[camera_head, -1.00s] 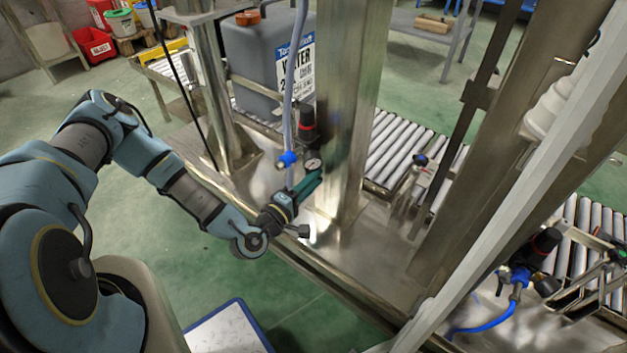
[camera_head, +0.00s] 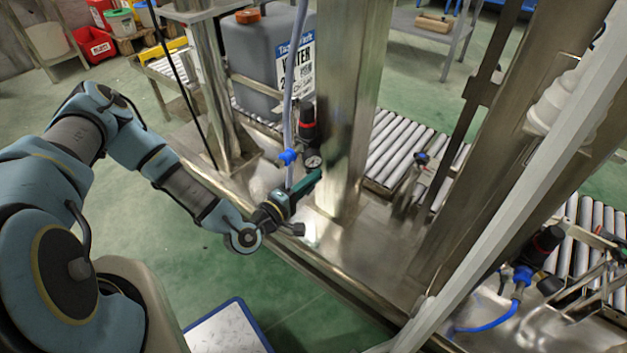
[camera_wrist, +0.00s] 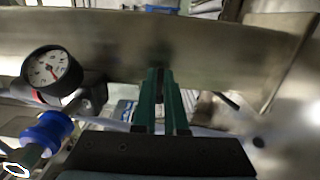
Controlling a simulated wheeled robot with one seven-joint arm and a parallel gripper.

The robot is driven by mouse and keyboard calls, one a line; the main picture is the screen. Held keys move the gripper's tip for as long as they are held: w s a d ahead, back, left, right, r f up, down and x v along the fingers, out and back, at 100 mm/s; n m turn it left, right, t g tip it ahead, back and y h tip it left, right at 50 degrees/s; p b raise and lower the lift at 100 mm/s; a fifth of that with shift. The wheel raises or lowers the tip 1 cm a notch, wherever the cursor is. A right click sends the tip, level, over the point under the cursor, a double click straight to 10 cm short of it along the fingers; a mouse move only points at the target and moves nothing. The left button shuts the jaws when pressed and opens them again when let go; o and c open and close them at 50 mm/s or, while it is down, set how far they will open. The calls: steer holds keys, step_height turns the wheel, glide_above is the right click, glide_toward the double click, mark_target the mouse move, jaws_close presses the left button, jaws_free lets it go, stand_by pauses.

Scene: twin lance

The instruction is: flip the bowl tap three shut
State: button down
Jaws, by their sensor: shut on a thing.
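A blue tap (camera_head: 287,157) sits on the clear hose by the steel post, beside a round gauge (camera_head: 313,161) and a black-and-red regulator (camera_head: 307,125). I see no number marking it as bowl tap three. My gripper (camera_head: 311,182), with green fingers, is just below the gauge and right of the hose. In the wrist view its fingers (camera_wrist: 160,98) are close together, pointing at the post; what they hold is hidden. There the blue tap (camera_wrist: 45,131) and gauge (camera_wrist: 51,72) lie left of the fingers, apart from them.
The steel post (camera_head: 350,110) stands close behind my gripper. A second regulator with a blue fitting (camera_head: 523,275) and blue hose (camera_head: 490,322) is at right. A grey water canister (camera_head: 252,65) stands on rollers behind. A pale beam (camera_head: 520,180) crosses the right.

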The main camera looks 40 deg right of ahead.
steer(key=m+g+b, duration=0.1)
steer(key=g, duration=0.1)
steer(key=m+g+b, duration=0.1)
steer(key=g+b, duration=0.1)
steer(key=a+m+g+b, duration=0.1)
steer(key=g, duration=0.1)
steer(key=shift+w+f+m+b, duration=0.35)
steer(key=shift+m, duration=0.05)
steer(key=shift+w+a+r+m+g+y+b, duration=0.1)
steer(key=shift+w+a+m+g+y+b, duration=0.3)
steer(key=shift+m+g+y+b, duration=1.35)
steer(key=shift+w+a+r+m+g+y+b, duration=0.1)
steer(key=shift+w+m+g+y+b, duration=0.55)
steer(key=shift+m+g+y, duration=2.3)
steer(key=shift+w+a+r+m+g+y+b, duration=0.15)
steer(key=shift+w+m+g+y+b, duration=0.7)
steer(key=shift+m+g+y, duration=1.45)
steer(key=shift+s+g+h+b, duration=0.2)
steer(key=shift+g+h+b, duration=0.1)
steer(key=shift+g+h, duration=0.1)
steer(key=c, duration=1)
jaws_free()
steer(key=shift+o, duration=0.2)
steer(key=shift+w, duration=0.1)
steer(key=v, duration=0.7)
steer(key=shift+w, duration=0.15)
